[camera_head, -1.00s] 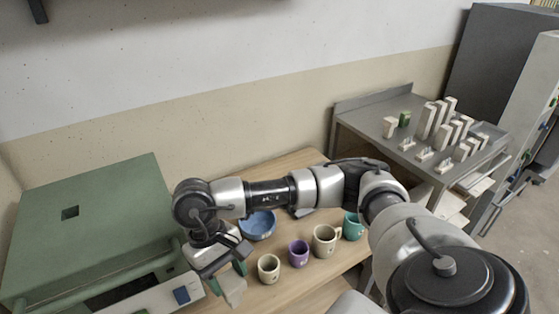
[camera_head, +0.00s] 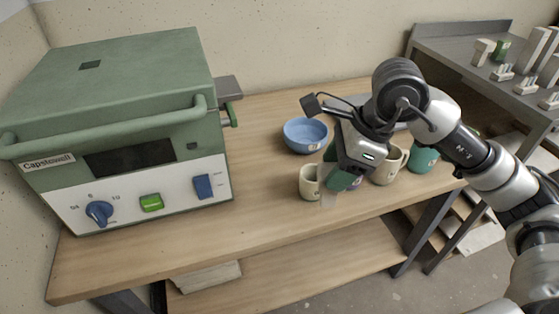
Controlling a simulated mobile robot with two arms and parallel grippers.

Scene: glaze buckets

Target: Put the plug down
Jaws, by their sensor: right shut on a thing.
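My right gripper (camera_head: 335,172) reaches in from the right and points down over the table, by the cups. Its green fingers are shut on a small pale block, which I take to be the plug (camera_head: 329,201). Only the lower end of the plug shows, just right of and in front of the cream cup (camera_head: 309,183). I cannot tell whether the plug touches the table or the cup. My left gripper is not in view.
A green kiln (camera_head: 130,110) stands at left, with a grey ledge (camera_head: 229,87) at its right side. A blue bowl (camera_head: 305,136), a beige mug (camera_head: 391,167) and a teal cup (camera_head: 424,158) surround the gripper. The wooden table (camera_head: 262,195) is bare between kiln and cups.

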